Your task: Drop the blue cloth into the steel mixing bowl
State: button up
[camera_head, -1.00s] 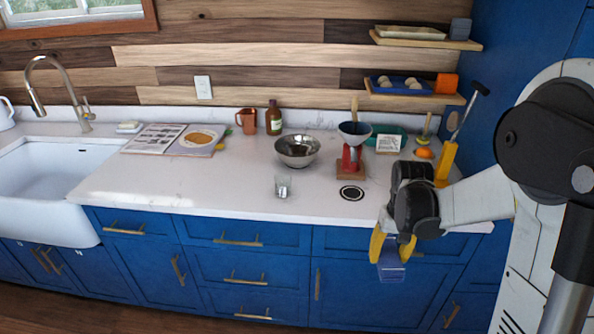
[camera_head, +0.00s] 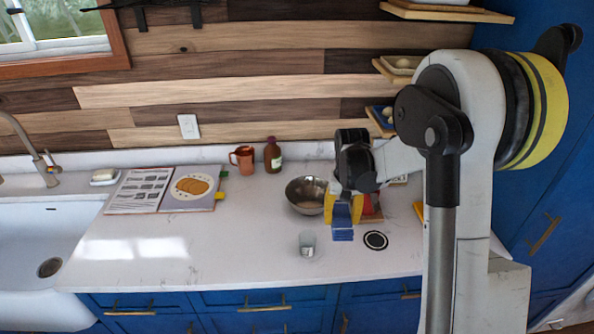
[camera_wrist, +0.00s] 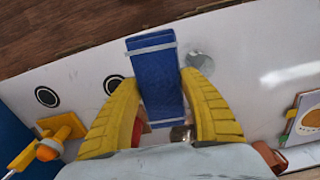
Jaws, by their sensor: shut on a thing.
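My gripper (camera_head: 343,211) has yellow fingers and is shut on the blue cloth (camera_head: 342,230). The cloth is a folded strip with pale bands near its ends, and it hangs below the fingers. In the wrist view the cloth (camera_wrist: 155,75) lies between the two fingers (camera_wrist: 160,108). The steel mixing bowl (camera_head: 304,194) stands on the counter, just left of and behind the gripper in the head view. It looks empty where I can see inside. My gripper hides part of its right side. In the wrist view the bowl is mostly hidden.
A small clear glass (camera_head: 307,243) stands on the white counter (camera_head: 240,250) in front of the bowl. A black ring mark (camera_head: 375,240) lies to its right. A copper mug (camera_head: 243,159), a brown bottle (camera_head: 272,155) and an open book (camera_head: 165,190) are behind and left.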

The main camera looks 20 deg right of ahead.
aim_at(311, 202)
jog(key=i, duration=0.85)
